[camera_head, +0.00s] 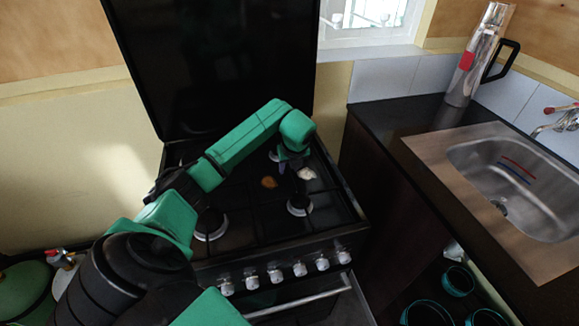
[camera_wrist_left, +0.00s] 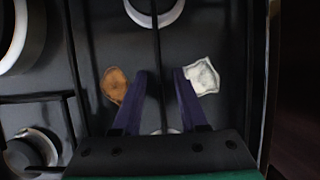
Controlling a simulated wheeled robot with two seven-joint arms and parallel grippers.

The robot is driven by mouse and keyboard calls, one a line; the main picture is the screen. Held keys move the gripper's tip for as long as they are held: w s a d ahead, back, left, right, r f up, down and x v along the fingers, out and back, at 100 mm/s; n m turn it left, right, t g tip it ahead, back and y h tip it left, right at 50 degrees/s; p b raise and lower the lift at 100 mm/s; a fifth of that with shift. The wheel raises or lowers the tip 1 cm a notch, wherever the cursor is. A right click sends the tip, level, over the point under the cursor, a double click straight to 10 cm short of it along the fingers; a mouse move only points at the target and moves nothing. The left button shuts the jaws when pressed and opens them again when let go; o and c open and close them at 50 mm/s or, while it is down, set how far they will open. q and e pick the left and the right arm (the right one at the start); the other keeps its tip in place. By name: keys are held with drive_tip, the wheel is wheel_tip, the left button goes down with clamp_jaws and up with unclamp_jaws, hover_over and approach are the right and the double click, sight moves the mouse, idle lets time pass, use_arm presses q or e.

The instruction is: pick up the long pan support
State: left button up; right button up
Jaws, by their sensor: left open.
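The long pan support shows in the left wrist view as a thin dark bar (camera_wrist_left: 157,48) running up the picture over the black hob. My left gripper (camera_head: 291,167) is over the right half of the hob in the head view, pointing down. Its two purple fingers (camera_wrist_left: 161,76) are open and empty in the left wrist view, with the bar lined up between them. I cannot tell how high the fingertips are above the bar. In the head view my left arm hides part of the hob, and the dark bars are hard to make out. My right gripper is not in view.
A brown patch (camera_head: 269,182) and a white patch (camera_head: 307,173) lie on the hob, either side of the fingers. Burners (camera_head: 300,206) sit around them. The raised black lid (camera_head: 215,60) stands behind. A counter with a sink (camera_head: 520,180) and a flask (camera_head: 480,55) is right.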

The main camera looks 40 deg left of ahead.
use_arm(q)
clamp_jaws()
drive_tip(key=shift+w+r, duration=0.1)
drive_tip(key=shift+r, duration=0.05)
idle(1.2)
